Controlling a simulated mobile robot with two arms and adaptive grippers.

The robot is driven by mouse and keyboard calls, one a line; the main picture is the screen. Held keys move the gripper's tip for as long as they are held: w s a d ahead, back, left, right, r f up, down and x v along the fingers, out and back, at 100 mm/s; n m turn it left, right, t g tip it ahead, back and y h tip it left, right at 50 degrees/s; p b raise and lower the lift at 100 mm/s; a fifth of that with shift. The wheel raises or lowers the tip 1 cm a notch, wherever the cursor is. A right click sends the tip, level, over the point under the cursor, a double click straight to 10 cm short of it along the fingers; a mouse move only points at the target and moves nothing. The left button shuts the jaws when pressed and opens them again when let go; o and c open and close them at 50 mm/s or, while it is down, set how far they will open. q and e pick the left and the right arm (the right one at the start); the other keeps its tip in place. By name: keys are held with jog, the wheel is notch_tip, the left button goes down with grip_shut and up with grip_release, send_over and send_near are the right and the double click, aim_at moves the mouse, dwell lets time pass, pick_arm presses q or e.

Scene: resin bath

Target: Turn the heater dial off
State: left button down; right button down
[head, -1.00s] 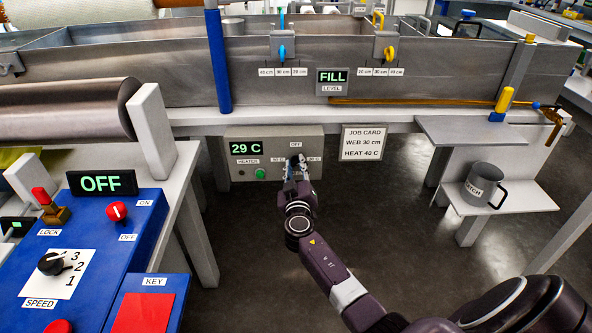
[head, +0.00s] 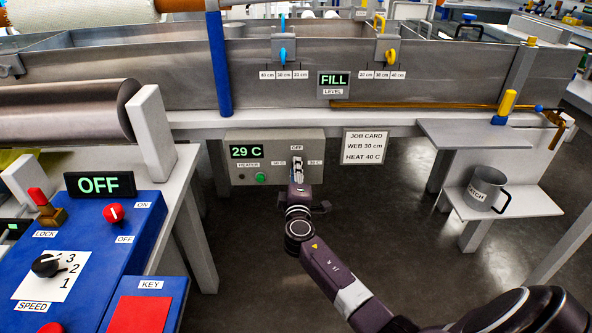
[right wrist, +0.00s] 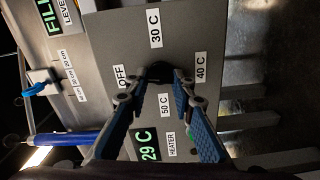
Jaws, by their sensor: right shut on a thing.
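The grey heater box (head: 233,170) hangs under the bath's front ledge. Its display (head: 247,151) reads 29 C. My right gripper (head: 297,164) is in front of the box's right half. In the right wrist view, the blue-padded fingers (right wrist: 159,76) are shut on the dark heater dial (right wrist: 159,70). Around the dial are the labels OFF (right wrist: 121,76), 30 C (right wrist: 154,28), 40 C (right wrist: 201,66) and 50 C (right wrist: 166,105). The fingers and shadow hide where the dial points. My left gripper is not in view.
A job card (head: 365,146) reads HEAT 40 C, right of the box. A green light (head: 260,177) is on the box's lower left. A blue control console (head: 112,250) stands at the left, and a grey mug (head: 484,188) sits on a low shelf at the right.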

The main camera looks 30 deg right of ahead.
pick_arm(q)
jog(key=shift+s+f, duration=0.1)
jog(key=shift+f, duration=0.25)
pick_arm(e)
jog(key=shift+f+n, duration=0.1)
jog(key=shift+n, duration=0.8)
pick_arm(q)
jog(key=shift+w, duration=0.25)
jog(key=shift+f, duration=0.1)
pick_arm(e)
jog(key=c, duration=1.6)
grip_release()
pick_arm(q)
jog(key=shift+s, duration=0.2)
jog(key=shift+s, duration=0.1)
pick_arm(e)
jog(key=shift+a, duration=0.1)
jog(key=v, duration=1.2)
jog(key=shift+f, duration=0.1)
